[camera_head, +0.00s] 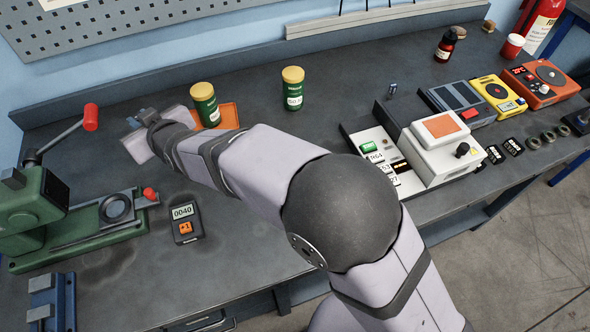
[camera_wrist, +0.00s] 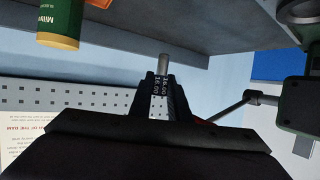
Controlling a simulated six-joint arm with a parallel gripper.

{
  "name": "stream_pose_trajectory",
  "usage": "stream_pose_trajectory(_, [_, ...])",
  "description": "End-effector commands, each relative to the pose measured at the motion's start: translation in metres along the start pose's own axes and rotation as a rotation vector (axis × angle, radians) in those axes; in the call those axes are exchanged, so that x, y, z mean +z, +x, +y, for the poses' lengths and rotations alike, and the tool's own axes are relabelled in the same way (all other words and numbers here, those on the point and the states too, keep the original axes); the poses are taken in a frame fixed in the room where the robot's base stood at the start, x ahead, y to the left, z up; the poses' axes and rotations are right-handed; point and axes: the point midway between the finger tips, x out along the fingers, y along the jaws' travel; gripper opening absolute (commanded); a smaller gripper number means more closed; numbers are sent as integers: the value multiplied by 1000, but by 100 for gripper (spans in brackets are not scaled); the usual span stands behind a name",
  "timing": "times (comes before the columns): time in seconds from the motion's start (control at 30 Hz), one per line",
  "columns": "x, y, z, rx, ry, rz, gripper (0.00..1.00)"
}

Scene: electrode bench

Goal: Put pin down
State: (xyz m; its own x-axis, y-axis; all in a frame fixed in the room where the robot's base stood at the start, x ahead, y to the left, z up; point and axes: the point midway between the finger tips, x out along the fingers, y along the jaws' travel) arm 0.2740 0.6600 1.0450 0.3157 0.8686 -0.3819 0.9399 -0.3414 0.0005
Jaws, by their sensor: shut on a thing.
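My gripper (camera_wrist: 161,92) is shut on a grey metal pin (camera_wrist: 165,61) in the wrist view. The pin's rounded end sticks out past the fingertips, and its other end is hidden between the fingers. Dark markings with pale figures show by the fingers. In the head view my gripper (camera_head: 136,124) is at the left, over the bench beside an orange tray (camera_head: 232,117). The pin cannot be made out there. I cannot tell how high the pin is above the bench.
A green canister with a yellow lid (camera_head: 204,104) stands at the tray, and another (camera_head: 292,89) stands further right. A green press (camera_head: 90,222) with a red-knobbed lever is at the left. A meter (camera_head: 184,222) lies near it.

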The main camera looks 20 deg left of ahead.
Motion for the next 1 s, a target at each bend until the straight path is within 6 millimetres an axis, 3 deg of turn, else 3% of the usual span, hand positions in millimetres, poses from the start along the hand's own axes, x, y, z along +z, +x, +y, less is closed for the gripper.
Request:
stream_pose_trajectory(0.47, [-14,-15,16,107,46,3,0])
stream_pose_trajectory(0.73, [-23,-25,36,212,90,3,0])
stream_pose_trajectory(0.87, [-29,-36,58,317,132,4,0])
stream_pose_trajectory(1.0, [-26,-60,103,520,214,-1,0])
